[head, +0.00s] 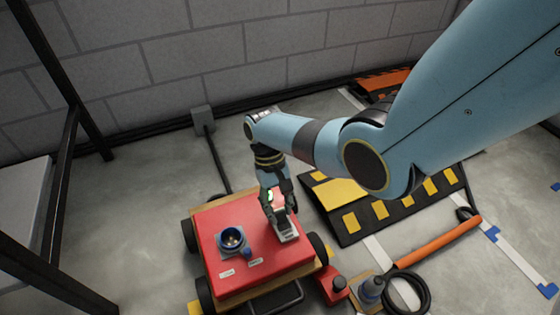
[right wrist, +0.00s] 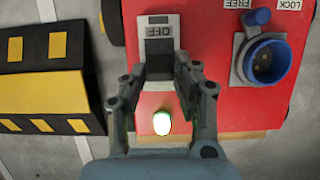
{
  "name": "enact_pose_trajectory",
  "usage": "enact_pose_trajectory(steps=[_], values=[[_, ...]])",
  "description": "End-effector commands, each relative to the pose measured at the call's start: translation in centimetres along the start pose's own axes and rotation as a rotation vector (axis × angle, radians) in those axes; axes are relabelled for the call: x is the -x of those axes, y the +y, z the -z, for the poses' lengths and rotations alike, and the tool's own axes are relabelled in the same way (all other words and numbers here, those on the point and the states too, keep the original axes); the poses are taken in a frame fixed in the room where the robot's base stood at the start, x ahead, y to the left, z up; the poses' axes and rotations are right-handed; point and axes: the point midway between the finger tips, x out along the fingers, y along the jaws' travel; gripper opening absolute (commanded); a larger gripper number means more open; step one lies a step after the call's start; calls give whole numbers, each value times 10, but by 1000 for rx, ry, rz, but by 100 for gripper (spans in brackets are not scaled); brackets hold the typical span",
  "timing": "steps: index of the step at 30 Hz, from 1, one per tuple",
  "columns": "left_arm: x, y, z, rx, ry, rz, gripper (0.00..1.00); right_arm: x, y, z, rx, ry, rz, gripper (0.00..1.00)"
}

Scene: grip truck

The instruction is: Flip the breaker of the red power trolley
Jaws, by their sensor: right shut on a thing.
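The red power trolley (head: 214,218) stands on the floor in the lower middle of the head view. The breaker (head: 287,233) is a light grey unit on the right part of its top. In the right wrist view the breaker (right wrist: 173,22) shows a dark lever and an upside-down OFF label. My right gripper (head: 277,211) reaches down onto it, with its fingers (right wrist: 168,70) shut on the breaker's lever. The fingers hide part of the lever. A lit green lamp (right wrist: 162,124) shows between the fingers. My left gripper is not in view.
A round blue socket (head: 231,238) sits left of the breaker, with a small blue knob (head: 247,253) beside it. A black and yellow ramp (head: 350,215) lies to the right. An orange tube (head: 437,242) and a black hose (head: 408,290) lie on the floor. A black frame (head: 70,160) stands left.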

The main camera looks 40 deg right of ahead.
Motion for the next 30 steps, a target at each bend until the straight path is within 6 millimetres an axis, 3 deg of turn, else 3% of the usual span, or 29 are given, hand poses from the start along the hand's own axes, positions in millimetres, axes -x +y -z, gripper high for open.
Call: enact_pose_trajectory(steps=[8, 9, 14, 23, 26, 30], values=[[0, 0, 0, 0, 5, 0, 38, -2, 0, -1, -1, -6, 0, 0], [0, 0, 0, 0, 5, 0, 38, -2, 0, -1, -1, -6, 0, 30], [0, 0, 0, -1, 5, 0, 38, -1, 0, -1, 0, -5, 0, 51], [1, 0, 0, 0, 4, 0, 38, 2, 0, 0, 0, -3, 0, 52], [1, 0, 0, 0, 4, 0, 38, 11, 0, 1, 0, -1, 0, 52], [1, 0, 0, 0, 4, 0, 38, 39, 0, 1, 1, 2, 0, 52]])
